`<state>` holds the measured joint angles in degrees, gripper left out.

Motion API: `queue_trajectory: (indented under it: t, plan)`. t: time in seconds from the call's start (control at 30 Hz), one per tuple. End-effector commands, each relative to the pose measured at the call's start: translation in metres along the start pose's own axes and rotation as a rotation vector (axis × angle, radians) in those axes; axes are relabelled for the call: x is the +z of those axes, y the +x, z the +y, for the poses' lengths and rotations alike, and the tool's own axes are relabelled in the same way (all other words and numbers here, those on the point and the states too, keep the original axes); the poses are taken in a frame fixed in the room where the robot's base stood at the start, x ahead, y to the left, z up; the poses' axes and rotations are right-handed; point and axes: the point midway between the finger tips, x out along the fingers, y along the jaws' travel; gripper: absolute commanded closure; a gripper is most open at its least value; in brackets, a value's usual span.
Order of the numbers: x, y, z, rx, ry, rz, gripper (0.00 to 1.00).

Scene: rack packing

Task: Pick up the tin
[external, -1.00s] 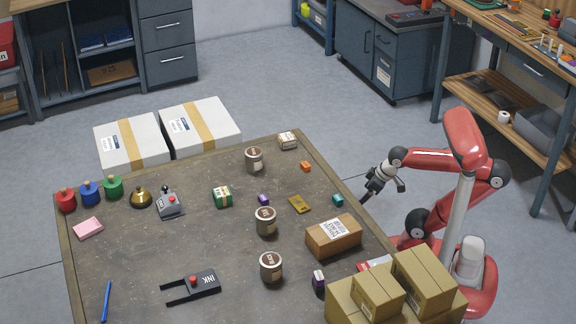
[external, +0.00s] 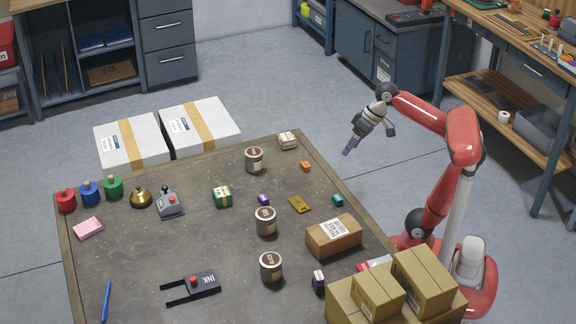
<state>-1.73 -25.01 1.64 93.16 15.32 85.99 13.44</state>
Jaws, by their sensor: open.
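Three similar brown tins with pale lids and labels stand upright on the dark table: a far tin (external: 254,160), a middle tin (external: 266,222) and a near tin (external: 271,267). The frames do not show which one the task means. My gripper (external: 347,152) is open and empty, raised in the air to the right of the table's far right corner, pointing down and left. It is apart from all the tins, with the far tin closest to it in the picture. The gap between its fingers is too small to make out.
The table (external: 130,262) also holds a brown parcel (external: 334,236), a green-and-white box (external: 222,197), a small box (external: 288,141), a brass bell (external: 141,197) and coloured bottles (external: 90,194). Stacked cartons (external: 424,281) crowd the near right corner. The left middle of the table is clear.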

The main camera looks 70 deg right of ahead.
Motion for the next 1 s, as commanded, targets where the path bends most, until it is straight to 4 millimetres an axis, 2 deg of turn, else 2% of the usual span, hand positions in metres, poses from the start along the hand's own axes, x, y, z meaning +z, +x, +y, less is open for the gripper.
queue_trajectory:
  t: [0.03,0.17,0.27,0.3,0.4,0.5,0.6,0.73,0.8,1.0]
  plan:
    - [-0.007,0.015,-0.02,-0.071,0.062,-0.041,0.17]
    - [-0.024,0.048,-0.079,-0.275,0.287,-0.178,0.17]
    - [-0.038,0.073,-0.132,-0.438,0.529,-0.351,0.17]
    - [-0.045,0.083,-0.154,-0.499,0.643,-0.438,0.17]
    - [-0.063,0.102,-0.203,-0.616,0.937,-0.676,0.17]
    - [-0.082,0.118,-0.238,-0.676,1.2,-0.903,0.17]
    - [-0.099,0.131,-0.261,-0.698,1.408,-1.094,0.17]
    - [-0.115,0.147,-0.276,-0.695,1.602,-1.278,0.17]
    - [-0.105,0.162,-0.267,-0.696,1.59,-1.262,0.17]
    - [-0.092,0.191,-0.256,-0.699,1.582,-1.259,0.17]
